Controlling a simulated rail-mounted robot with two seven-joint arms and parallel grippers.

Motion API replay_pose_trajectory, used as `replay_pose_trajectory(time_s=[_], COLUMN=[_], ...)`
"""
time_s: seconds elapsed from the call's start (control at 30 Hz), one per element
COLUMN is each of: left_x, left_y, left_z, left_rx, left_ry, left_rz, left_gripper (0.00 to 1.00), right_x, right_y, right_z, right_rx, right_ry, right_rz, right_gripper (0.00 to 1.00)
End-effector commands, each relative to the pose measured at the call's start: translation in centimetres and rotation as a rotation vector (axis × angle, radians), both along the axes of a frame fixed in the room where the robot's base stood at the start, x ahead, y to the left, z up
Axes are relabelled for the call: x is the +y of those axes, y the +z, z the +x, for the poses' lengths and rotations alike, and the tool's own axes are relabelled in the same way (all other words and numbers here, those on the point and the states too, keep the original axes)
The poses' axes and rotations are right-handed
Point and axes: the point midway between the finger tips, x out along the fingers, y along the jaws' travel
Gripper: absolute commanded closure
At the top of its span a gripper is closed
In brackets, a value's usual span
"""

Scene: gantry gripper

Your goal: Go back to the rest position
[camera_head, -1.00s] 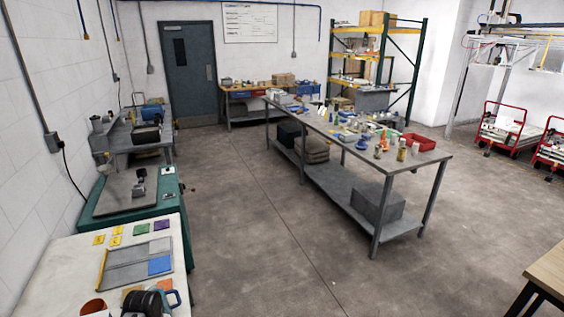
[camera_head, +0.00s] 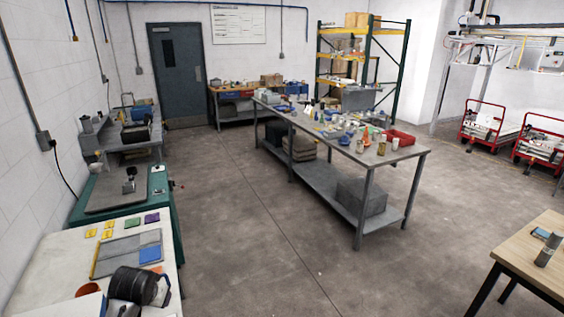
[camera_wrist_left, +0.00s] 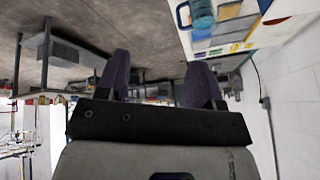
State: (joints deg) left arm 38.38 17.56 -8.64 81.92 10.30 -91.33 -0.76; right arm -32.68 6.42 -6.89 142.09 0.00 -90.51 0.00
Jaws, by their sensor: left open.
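In the left wrist view my left gripper (camera_wrist_left: 160,78) shows two dark fingers spread apart with nothing between them. That view is upside down, with the floor at the top. The fingers touch nothing that I can see. A blue mug-like thing (camera_wrist_left: 202,14) on a pale table top (camera_wrist_left: 268,35) lies beyond them at the upper right. In the head view neither gripper can be made out clearly. A black rounded form (camera_head: 137,284) stands over the near left table; I cannot tell whether it is mine. My right gripper is not in view.
A long grey workbench (camera_head: 405,154) stands mid-room, crowded with small items. A wooden table (camera_head: 530,262) is at right. The floor (camera_head: 240,215) between is clear.

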Motion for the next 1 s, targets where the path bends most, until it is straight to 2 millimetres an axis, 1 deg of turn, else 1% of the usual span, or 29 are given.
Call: replay_pose_trajectory(time_s=[0.03,0.1,0.17,0.2,0.27,0.37,0.4,0.47,0.5,0.57,0.6,0.67,0.7,0.83,0.9,1.0], left_x=[-1.1,-2.6,-4.0,-4.9,-6.3,-8.4,-9.0,-9.8,-10.3,-10.9,-11.2,-11.6,-11.8,-12.3,-12.4,-12.6], left_y=[2.3,4.6,6.0,6.5,6.8,6.1,5.5,4.4,3.6,2.3,1.2,-0.6,-1.9,-6.2,-8.1,-10.2], left_z=[-0.1,-1.1,-2.7,-4.0,-6.4,-11.3,-13.5,-16.6,-18.6,-21.6,-23.5,-26.3,-28.0,-32.8,-35.1,-38.1], left_rx=[-0.071,-0.161,-0.231,-0.271,-0.321,-0.375,-0.385,-0.387,-0.38,-0.358,-0.336,-0.29,-0.251,-0.113,-0.049,0.032], left_ry=[-0.019,-0.044,-0.066,-0.079,-0.1,-0.128,-0.136,-0.146,-0.15,-0.153,-0.155,-0.156,-0.154,-0.142,-0.136,-0.128], left_rz=[0.012,0.029,0.04,0.045,0.045,0.035,0.027,0.012,0.0,-0.018,-0.032,-0.054,-0.066,-0.096,-0.107,-0.119], left_gripper=[0.39,0.39,0.39,0.39,0.39,0.39,0.39,0.39,0.39,0.39,0.39,0.39,0.39,0.39,0.39,0.39], right_x=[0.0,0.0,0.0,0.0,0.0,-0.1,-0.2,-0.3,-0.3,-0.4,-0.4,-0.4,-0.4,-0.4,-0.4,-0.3], right_y=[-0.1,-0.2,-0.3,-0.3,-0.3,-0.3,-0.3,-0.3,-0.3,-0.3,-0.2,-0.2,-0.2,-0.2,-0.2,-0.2], right_z=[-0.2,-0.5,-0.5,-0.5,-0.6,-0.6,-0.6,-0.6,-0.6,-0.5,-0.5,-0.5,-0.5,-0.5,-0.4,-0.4], right_rx=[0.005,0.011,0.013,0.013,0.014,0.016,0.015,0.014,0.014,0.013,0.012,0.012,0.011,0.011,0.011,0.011], right_ry=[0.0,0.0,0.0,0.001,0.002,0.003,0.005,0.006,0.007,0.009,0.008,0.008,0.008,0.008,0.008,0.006], right_rz=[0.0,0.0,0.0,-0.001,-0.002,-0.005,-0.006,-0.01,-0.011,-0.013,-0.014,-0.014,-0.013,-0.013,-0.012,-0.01], right_gripper=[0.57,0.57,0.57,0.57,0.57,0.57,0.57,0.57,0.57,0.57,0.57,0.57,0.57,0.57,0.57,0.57])
